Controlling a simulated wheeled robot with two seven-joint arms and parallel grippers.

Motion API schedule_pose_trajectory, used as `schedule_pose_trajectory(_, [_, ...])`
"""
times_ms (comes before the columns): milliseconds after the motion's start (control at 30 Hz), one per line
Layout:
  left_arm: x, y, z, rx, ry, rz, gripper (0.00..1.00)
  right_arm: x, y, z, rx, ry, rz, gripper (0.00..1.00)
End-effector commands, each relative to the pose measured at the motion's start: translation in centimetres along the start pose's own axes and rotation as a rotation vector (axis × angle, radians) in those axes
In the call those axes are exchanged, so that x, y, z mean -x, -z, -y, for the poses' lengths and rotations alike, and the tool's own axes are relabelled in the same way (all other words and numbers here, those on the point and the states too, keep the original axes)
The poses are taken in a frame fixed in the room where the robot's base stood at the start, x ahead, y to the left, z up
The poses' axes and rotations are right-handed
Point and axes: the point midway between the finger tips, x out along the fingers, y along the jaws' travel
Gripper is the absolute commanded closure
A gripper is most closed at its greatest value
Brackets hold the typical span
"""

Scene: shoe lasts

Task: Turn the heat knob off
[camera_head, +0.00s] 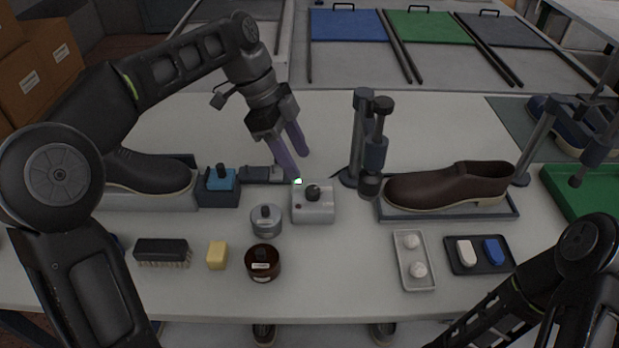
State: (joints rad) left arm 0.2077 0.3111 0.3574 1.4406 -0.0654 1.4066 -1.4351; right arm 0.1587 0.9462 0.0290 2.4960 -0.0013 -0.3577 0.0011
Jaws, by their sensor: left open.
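The heat knob (313,192) is a small dark knob on top of a light grey box (313,212) in the middle of the table. A small bright green-white light (298,181) shows at the box's back left corner. My left gripper (293,168) has purple-grey fingers, is open and empty, and hangs just behind and to the left of the knob, apart from it as far as I can see. My right arm (545,290) comes in at the lower right. Its gripper is out of the picture.
A grey tin (265,220) and a brown jar (263,262) stand left of the box. A post stand (359,140) and a brown shoe (450,185) on a tray are to the right. A brush (162,251) and yellow block (217,255) lie front left. The table behind is largely clear.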

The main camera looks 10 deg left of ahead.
Motion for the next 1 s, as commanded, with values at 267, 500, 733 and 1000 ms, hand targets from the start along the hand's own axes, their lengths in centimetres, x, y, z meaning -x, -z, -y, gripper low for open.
schedule_pose_trajectory(267, [-1.3, 0.0, 0.0, 0.0, -0.002, 0.0, 0.5, -0.1, 0.0, 0.0, 0.0, 0.0, 0.0, 0.62])
schedule_pose_trajectory(500, [-4.8, 0.0, -0.1, 0.0, -0.003, 0.0, 0.5, -0.1, 0.0, 0.0, 0.0, 0.0, -0.001, 0.62])
schedule_pose_trajectory(733, [-7.5, 0.0, 0.0, 0.0, -0.002, 0.0, 0.5, 0.0, 0.0, 0.0, 0.0, 0.0, -0.001, 0.62])
schedule_pose_trajectory(1000, [-7.8, 0.0, 0.0, 0.0, 0.0, 0.0, 0.5, 0.0, 0.0, 0.0, 0.0, 0.0, -0.001, 0.62])
